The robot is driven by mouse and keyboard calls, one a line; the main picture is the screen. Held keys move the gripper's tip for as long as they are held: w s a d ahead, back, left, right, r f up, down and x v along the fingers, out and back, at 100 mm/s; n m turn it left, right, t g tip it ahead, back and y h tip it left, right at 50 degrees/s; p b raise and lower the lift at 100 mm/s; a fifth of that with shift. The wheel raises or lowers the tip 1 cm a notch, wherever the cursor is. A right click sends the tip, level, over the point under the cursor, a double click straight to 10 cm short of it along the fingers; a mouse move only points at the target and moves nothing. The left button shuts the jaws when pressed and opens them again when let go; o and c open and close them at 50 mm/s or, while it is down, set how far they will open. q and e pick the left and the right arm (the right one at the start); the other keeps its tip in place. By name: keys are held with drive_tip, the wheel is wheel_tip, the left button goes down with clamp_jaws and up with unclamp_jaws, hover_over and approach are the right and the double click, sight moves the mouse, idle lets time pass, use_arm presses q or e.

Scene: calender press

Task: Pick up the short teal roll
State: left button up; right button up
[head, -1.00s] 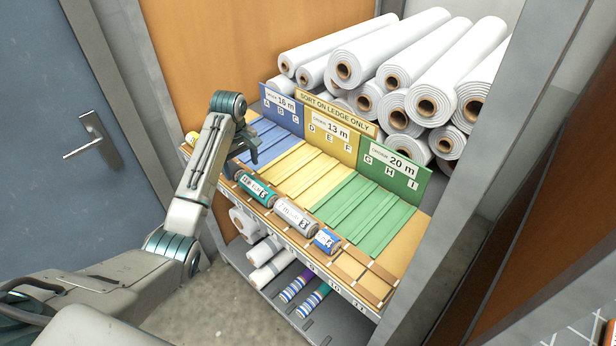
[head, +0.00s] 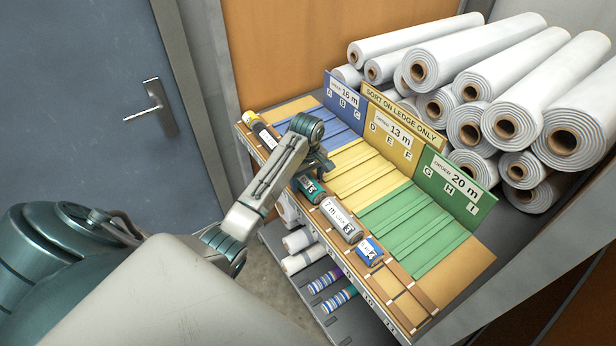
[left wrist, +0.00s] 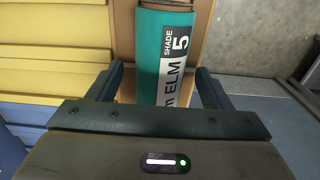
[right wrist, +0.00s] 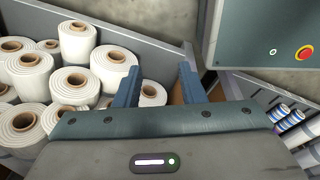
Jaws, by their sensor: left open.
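The short teal roll (head: 310,188) lies on the wooden ledge at the front of the sorting board, partly hidden by my left arm in the head view. In the left wrist view the teal roll (left wrist: 150,60) has a black and white label reading "ELM" and "SHADE 5". My left gripper (left wrist: 160,85) is open, with its fingers on either side of the roll; I cannot tell whether they touch it. In the head view the left gripper (head: 318,168) is over the roll. My right gripper (right wrist: 158,80) is open and empty, seen only in the right wrist view.
On the same ledge lie a grey-white roll (head: 341,219), a blue and white roll (head: 369,251) and a black and yellow roll (head: 262,132). Blue, yellow (head: 372,170) and green (head: 408,220) slatted lanes slope behind. Large white rolls (head: 500,80) are stacked at the back.

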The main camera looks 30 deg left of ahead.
use_arm(q)
drive_tip(key=shift+w+a+f, duration=0.15)
drive_tip(key=shift+a+f, duration=0.1)
drive_tip(key=shift+f, duration=0.35)
drive_tip(key=shift+d+r, duration=0.1)
drive_tip(key=shift+c, duration=0.4)
drive_tip(key=shift+d+r, duration=0.1)
drive_tip(key=c, duration=0.8)
drive_tip(key=shift+c, duration=1.1)
use_arm(e)
drive_tip(key=shift+s+a+f, duration=0.1)
drive_tip(key=shift+s+a, duration=0.05)
drive_tip(key=shift+a, duration=0.35)
drive_tip(key=shift+s+a, duration=0.15)
drive_tip(key=shift+a, duration=0.35)
drive_tip(key=shift+w+d, duration=0.1)
